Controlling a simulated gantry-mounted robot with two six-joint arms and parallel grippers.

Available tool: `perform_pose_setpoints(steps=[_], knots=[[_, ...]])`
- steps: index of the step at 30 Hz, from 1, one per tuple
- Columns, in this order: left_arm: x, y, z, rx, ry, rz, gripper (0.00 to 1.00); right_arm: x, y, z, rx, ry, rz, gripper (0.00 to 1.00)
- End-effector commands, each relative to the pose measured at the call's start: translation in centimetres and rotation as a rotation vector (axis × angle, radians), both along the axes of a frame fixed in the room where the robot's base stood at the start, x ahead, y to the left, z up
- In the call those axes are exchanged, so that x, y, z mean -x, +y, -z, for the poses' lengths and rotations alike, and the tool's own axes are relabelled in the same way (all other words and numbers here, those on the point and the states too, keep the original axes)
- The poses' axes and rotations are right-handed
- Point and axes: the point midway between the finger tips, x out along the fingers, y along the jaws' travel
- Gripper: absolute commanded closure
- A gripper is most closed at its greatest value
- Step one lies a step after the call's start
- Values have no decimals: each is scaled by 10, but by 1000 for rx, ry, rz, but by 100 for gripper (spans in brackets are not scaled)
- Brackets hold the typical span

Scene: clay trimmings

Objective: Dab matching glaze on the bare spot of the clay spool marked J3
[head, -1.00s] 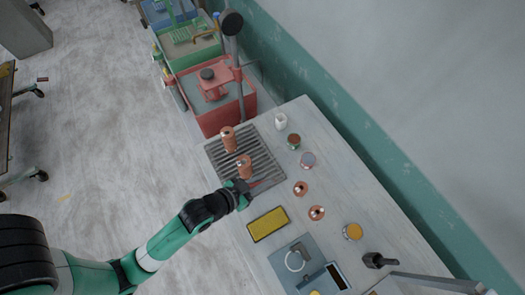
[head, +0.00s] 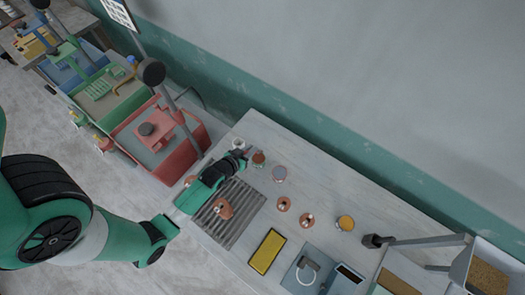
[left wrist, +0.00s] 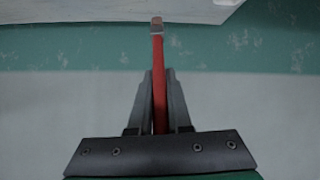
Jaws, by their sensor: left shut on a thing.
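My left gripper (head: 243,154) is shut on a brush with a red handle (left wrist: 158,85); its metal ferrule and tip point away from the fingers in the left wrist view. In the head view the gripper is at the back of the table, beside a small white container (head: 238,143) and a jar of reddish-brown glaze (head: 259,159). I cannot tell whether the brush touches either. One copper-coloured clay spool (head: 223,208) stands on the slatted rack (head: 249,213); another (head: 190,181) is partly hidden by my arm. No J3 mark or bare spot is readable.
A lilac jar (head: 279,174), two copper-coloured round pieces (head: 284,204) (head: 306,220) and an orange jar (head: 345,223) stand right of the rack. Red bin (head: 185,155) stands left.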

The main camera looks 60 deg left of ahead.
Motion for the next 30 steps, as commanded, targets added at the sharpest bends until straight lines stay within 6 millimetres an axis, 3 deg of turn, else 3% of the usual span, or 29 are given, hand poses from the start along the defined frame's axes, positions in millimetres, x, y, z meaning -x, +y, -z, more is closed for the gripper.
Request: perform_pose_setpoints(steps=[8, 24, 30], knots=[[3, 7, 1, 5, -3, -20, 100, 0, 0, 2, 0, 0, 0, 50], [3, 7, 56, 5, -4, -19, 100, 0, 0, 55, 0, 0, 0, 50], [3, 7, 59, 5, -4, -18, 100, 0, 0, 57, 0, 0, 0, 50]])
